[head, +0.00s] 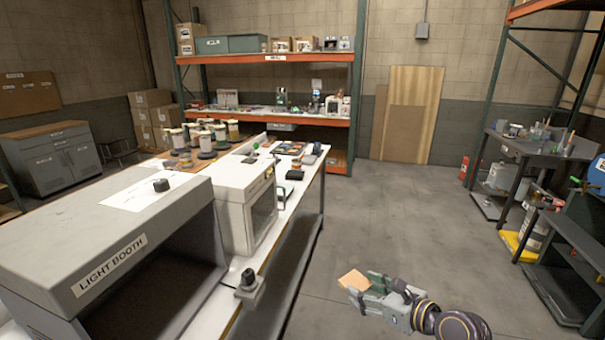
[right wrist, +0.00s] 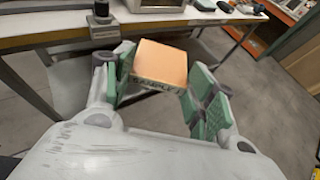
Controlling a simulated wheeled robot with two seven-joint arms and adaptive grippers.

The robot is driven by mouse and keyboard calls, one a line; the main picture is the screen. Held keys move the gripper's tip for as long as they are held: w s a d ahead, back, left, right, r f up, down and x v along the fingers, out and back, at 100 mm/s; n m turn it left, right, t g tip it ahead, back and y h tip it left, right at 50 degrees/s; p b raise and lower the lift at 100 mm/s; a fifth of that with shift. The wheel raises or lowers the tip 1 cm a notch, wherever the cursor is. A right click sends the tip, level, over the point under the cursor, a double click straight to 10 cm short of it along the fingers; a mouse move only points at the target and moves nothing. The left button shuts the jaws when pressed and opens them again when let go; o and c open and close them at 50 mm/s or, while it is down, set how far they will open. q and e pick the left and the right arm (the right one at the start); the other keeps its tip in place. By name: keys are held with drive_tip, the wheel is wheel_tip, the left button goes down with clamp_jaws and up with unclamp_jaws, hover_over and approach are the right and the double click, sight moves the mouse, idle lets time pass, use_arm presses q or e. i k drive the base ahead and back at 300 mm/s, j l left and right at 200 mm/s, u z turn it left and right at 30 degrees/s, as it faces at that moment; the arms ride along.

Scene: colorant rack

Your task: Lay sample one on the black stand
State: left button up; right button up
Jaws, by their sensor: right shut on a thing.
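Sample one looks to be the flat orange-tan block (head: 353,279) in my right gripper (head: 366,288), over the floor to the right of the long table. A small black block-like thing (head: 295,174) on the table's right side may be the black stand; I cannot tell for sure. My left gripper is not in view.
A dark workbench (head: 530,145) stands right. The floor between (head: 390,210) is clear.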

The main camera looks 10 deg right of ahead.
sight(302, 173)
drive_tip(key=i+l, duration=0.2)
drive_tip(key=l, duration=0.2)
drive_tip(key=i+l+u, duration=0.1)
drive_tip(key=l, duration=0.3)
drive_tip(key=i+l+u, duration=0.15)
drive_tip(key=i+l, duration=1.4)
drive_tip(key=i, duration=0.2)
drive_tip(key=i+l+u, duration=0.15)
drive_tip(key=i, duration=0.2)
drive_tip(key=i+j, duration=0.1)
drive_tip(key=i, duration=0.25)
